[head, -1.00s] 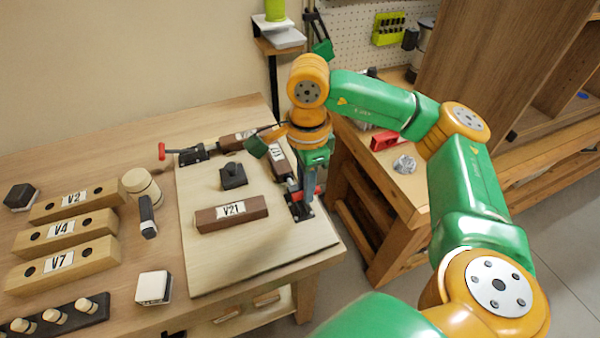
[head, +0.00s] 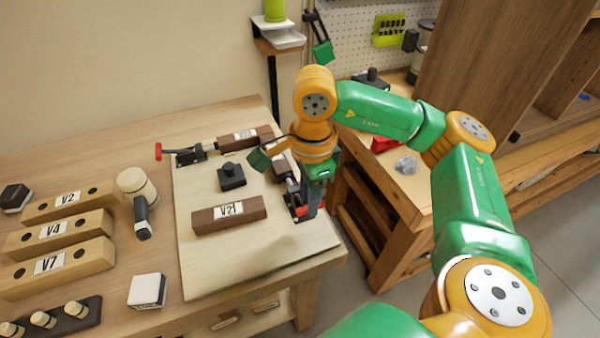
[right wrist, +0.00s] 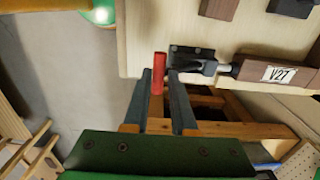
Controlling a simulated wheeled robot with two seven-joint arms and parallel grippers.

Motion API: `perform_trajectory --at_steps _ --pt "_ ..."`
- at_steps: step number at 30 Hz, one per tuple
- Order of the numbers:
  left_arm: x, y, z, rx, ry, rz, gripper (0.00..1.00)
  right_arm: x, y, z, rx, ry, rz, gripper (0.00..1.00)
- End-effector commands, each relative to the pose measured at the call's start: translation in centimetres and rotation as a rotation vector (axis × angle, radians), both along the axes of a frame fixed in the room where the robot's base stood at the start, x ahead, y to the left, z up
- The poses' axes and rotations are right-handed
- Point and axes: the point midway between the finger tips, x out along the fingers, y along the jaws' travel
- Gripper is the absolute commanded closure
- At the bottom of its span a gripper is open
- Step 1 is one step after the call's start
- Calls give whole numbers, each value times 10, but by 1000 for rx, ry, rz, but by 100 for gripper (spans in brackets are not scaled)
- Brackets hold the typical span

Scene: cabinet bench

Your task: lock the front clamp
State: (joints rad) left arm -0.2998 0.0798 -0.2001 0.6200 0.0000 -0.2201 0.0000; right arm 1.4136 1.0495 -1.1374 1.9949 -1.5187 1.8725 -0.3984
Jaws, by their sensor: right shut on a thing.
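The front clamp (head: 292,190) is a dark toggle clamp at the right edge of the pale board, partly hidden by my right gripper. In the right wrist view its black body (right wrist: 200,66) has a rod that reaches the end of the dark brown block V27 (right wrist: 275,71). My right gripper (right wrist: 160,80) is shut on the clamp's red handle (right wrist: 158,66), which sits between its fingertips. In the head view, a red part (head: 302,210) shows low beside the gripper. My left gripper is not in view.
A second clamp (head: 190,154) with a red handle stands at the board's back edge, against another brown block (head: 245,138). Block V21 (head: 229,214) and a black knobbed piece (head: 231,177) lie on the board (head: 240,262). A mallet (head: 138,190) lies left.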

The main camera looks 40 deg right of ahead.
Motion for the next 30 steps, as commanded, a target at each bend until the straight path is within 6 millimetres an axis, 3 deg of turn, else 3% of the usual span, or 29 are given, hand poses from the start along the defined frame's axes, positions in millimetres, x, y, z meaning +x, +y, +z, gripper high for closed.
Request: perform_trajectory --at_steps 17,18,21,30 --pt "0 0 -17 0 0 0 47 -7 1 -16 -1 -1 -1 94" --pt "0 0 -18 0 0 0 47 -8 2 -17 -1 -1 -1 73" --pt "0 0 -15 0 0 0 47 -8 2 -14 -1 -1 -1 48" --pt "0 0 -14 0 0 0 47 -8 2 -13 0 0 0 48"
